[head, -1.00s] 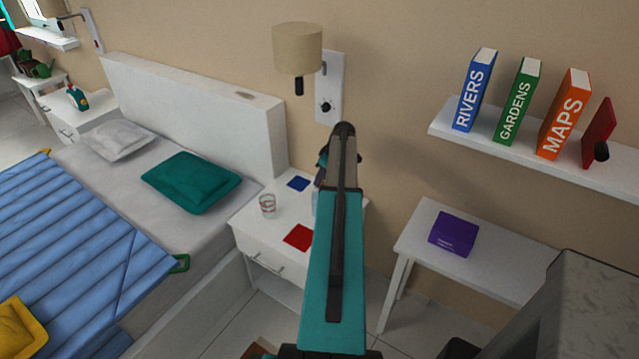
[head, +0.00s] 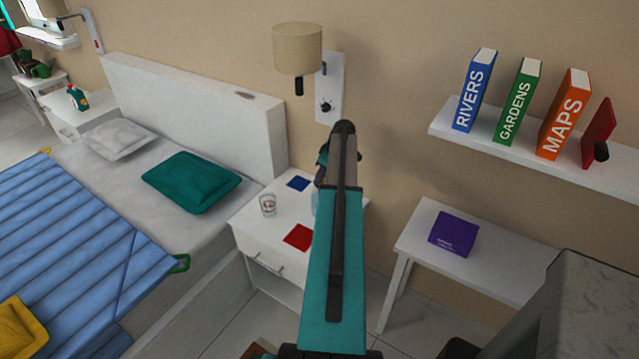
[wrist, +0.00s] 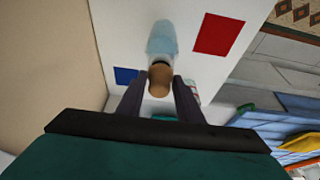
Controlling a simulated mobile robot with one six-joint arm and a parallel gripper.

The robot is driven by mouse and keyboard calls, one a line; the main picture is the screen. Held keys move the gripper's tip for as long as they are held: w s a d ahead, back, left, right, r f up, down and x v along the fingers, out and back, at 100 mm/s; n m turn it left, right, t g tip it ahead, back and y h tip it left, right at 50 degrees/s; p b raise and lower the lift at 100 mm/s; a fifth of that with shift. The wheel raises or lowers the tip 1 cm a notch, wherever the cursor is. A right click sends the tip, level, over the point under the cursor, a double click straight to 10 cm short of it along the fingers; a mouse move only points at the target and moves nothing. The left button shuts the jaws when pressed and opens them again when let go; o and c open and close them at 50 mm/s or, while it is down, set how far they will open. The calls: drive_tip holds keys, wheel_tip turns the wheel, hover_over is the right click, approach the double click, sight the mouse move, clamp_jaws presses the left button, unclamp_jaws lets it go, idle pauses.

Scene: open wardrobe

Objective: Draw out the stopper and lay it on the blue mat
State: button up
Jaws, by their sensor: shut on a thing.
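The brown, rounded stopper (wrist: 161,75) is between the two fingers of my gripper (wrist: 159,84) in the wrist view, and the fingers are shut on it. A pale blue, clear bottle (wrist: 162,38) stands just beyond it, with a dark ring where the stopper meets its neck. I cannot tell whether the stopper is still seated. The blue mat (head: 299,184) lies flat and bare on the white bedside table, and also shows left of the fingers in the wrist view (wrist: 125,76). In the head view my arm hides the stopper and most of the bottle (head: 314,204).
A red mat (head: 298,237) lies at the table's front. A drinking glass (head: 268,205) stands near its left edge. A wall lamp (head: 298,50) hangs above. The bed is left; a side table with a purple box (head: 454,233) is right.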

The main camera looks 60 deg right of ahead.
drive_tip(key=shift+r, duration=0.7)
idle(1.0)
drive_tip(key=shift+r+p, duration=0.6)
drive_tip(key=shift+r, duration=1.3)
drive_tip(key=w+a+r+b, duration=0.1)
drive_tip(key=w+a+r, duration=0.3)
drive_tip(key=w+a, duration=0.5)
drive_tip(key=w+a+r, duration=0.4)
drive_tip(key=w+a, duration=0.1)
drive_tip(key=a, duration=0.8)
drive_tip(key=w+a+r+b, duration=0.1)
drive_tip(key=w+a+r, duration=0.3)
drive_tip(key=w+a, duration=0.5)
drive_tip(key=a+r, duration=0.3)
drive_tip(key=a, duration=0.9)
drive_tip(key=s+a+r+b, duration=0.1)
drive_tip(key=a+r, duration=0.2)
drive_tip(key=a, duration=1)
drive_tip(key=a+r, duration=0.3)
drive_tip(key=a, duration=0.9)
drive_tip(key=shift+s+a+b, duration=0.3)
drive_tip(key=shift+s+a, duration=0.05)
